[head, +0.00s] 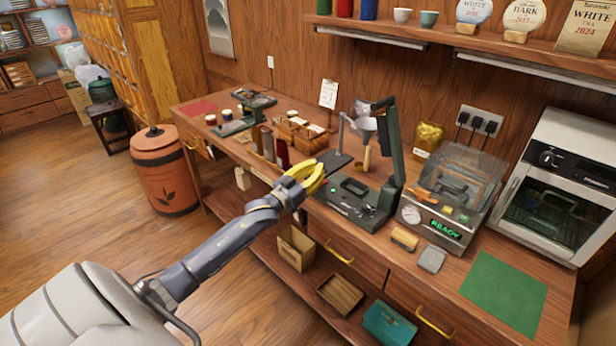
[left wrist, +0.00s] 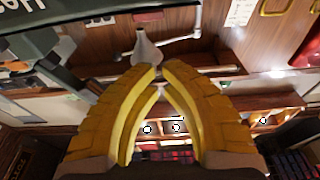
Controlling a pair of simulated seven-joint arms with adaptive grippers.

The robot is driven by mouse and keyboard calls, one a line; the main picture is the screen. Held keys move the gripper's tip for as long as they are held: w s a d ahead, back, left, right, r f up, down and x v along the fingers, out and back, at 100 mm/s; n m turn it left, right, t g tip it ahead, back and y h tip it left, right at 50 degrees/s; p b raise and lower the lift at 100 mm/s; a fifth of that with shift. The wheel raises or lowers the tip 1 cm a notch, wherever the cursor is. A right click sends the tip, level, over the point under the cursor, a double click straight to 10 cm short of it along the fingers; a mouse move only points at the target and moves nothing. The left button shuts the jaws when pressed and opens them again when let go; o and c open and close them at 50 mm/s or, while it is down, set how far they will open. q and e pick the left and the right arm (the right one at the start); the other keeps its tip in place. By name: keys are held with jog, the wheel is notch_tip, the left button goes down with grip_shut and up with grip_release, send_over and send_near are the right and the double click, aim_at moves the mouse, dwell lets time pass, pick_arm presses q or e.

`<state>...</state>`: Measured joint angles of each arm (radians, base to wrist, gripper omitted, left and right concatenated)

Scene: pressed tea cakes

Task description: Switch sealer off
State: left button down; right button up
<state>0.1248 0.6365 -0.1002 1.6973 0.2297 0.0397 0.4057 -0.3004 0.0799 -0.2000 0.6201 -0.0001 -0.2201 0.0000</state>
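A grey machine with a clear lid, a round gauge and a lit green READY display (head: 446,229) stands on the right part of the counter. It looks like the sealer. A dark green device with a raised arm (head: 391,150) stands left of it; its base has a black handle-like part. My left gripper (head: 318,171), with yellow fingers, is in front of this green device, left of the grey machine and apart from it. In the left wrist view the fingertips (left wrist: 161,68) nearly meet with nothing between them. My right gripper is not seen.
The wooden counter holds a white oven (head: 560,185) at the far right, a green mat (head: 504,292) and a grey block (head: 431,259) at the front. Plugs sit in a wall socket (head: 480,121). A shelf (head: 430,37) overhangs the back. Open floor lies left.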

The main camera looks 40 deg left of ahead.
pick_arm(q)
jog(key=shift+w+d+f, duration=0.1)
jog(key=shift+w+f, duration=0.1)
jog(key=shift+w, duration=0.2)
jog(key=shift+s+f, duration=0.15)
jog(key=shift+f, duration=0.7)
jog(key=shift+s+f, duration=0.15)
jog(key=shift+f, duration=0.7)
